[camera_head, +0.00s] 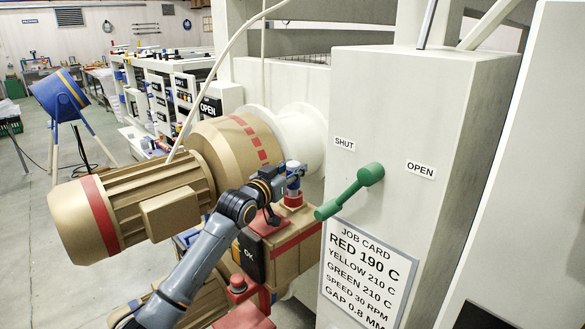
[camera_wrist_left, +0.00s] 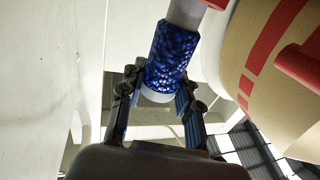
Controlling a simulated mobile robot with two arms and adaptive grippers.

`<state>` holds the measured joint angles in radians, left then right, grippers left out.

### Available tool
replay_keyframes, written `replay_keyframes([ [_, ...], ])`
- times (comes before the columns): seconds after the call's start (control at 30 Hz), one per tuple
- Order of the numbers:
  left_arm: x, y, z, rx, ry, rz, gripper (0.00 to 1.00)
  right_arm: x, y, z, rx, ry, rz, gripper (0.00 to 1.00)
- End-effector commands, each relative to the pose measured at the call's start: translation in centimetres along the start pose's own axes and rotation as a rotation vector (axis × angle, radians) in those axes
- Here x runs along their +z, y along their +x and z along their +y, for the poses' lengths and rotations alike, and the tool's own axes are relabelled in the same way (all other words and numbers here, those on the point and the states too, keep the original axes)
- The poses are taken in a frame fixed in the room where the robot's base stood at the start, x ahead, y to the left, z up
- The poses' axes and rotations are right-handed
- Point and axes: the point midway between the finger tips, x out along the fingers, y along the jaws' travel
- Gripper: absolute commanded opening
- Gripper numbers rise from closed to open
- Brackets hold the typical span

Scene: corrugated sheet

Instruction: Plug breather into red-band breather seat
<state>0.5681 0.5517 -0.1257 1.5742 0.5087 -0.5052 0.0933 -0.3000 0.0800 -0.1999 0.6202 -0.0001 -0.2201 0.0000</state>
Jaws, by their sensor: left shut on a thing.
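The breather (camera_head: 293,183) is a small upright cylinder with a blue part, held by my left gripper (camera_head: 282,182) in the head view. In the left wrist view the breather (camera_wrist_left: 170,50) shows a blue mesh sleeve between pale ends, with the gripper's fingers (camera_wrist_left: 160,88) on either side of it. A red seat (camera_head: 293,202) is directly under the breather, on top of a tan gearbox (camera_head: 292,255) with a red band. The breather's lower end appears at the seat; I cannot tell whether it is inserted. My right gripper is out of view.
A large tan motor (camera_head: 120,215) with red bands lies left of the gripper. A green lever (camera_head: 350,190) projects from the white cabinet (camera_head: 430,120) close on the right. A job card (camera_head: 368,275) hangs below it. Another red-topped fitting (camera_head: 238,284) is lower front.

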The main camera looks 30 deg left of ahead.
Motion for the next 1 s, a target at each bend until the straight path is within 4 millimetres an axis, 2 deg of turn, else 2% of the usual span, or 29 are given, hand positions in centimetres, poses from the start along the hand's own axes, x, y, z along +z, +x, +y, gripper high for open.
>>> replay_keyframes([
  [0.43,1.2,0.0,0.0,0.000,0.000,0.001,0.00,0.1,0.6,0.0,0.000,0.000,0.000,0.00],
  [0.47,1.1,0.0,0.0,0.000,0.000,0.001,0.39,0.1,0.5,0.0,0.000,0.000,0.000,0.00],
  [0.57,1.2,0.0,0.0,0.000,0.000,-0.001,0.59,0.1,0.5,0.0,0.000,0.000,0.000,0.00],
  [0.87,1.4,0.0,0.1,0.001,0.000,-0.007,0.59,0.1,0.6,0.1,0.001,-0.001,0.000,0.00],
  [1.0,1.6,-0.8,0.1,0.001,0.000,-0.009,0.59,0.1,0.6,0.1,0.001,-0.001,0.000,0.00],
])
